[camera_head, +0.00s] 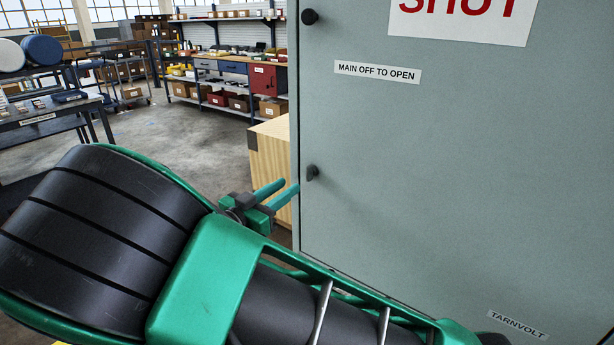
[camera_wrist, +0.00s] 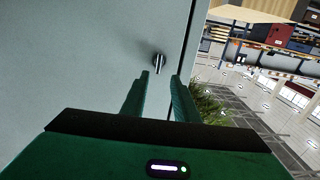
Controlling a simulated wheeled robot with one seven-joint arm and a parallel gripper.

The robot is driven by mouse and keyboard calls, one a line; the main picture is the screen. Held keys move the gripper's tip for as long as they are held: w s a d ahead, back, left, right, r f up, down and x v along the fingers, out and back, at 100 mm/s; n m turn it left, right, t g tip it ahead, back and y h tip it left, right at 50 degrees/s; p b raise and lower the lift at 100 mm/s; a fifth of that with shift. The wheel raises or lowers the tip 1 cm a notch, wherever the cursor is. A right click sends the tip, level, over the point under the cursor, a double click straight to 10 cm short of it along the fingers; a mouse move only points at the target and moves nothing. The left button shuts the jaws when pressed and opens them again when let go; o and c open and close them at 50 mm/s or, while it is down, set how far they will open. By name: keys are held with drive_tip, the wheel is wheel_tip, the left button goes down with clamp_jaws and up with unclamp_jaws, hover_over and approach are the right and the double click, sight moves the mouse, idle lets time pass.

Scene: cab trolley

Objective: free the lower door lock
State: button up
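The grey-green cabinet door (camera_head: 440,190) fills the right of the head view and appears shut. The lower door lock (camera_head: 313,172) is a small dark turn-piece near the door's left edge. In the wrist view the lock (camera_wrist: 159,62) stands out from the door just beyond my fingertips, roughly in line with the gap between them. My gripper (camera_head: 290,185) has two green fingers, spread apart and empty, close to the lock in the head view. In the wrist view the gripper (camera_wrist: 160,76) shows a clear gap, and I see no contact with the lock.
A round black upper lock (camera_head: 310,17) sits higher on the door. Labels read "MAIN OFF TO OPEN" (camera_head: 377,72) and "TARNVOLT" (camera_head: 517,325). A wooden box (camera_head: 270,165) stands left of the cabinet. Shelves (camera_head: 225,65) and a table (camera_head: 50,110) are farther back, with open floor between.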

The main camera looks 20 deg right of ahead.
sight(307, 174)
drive_tip(key=x, duration=0.9)
drive_tip(key=shift+d, duration=0.1)
clamp_jaws()
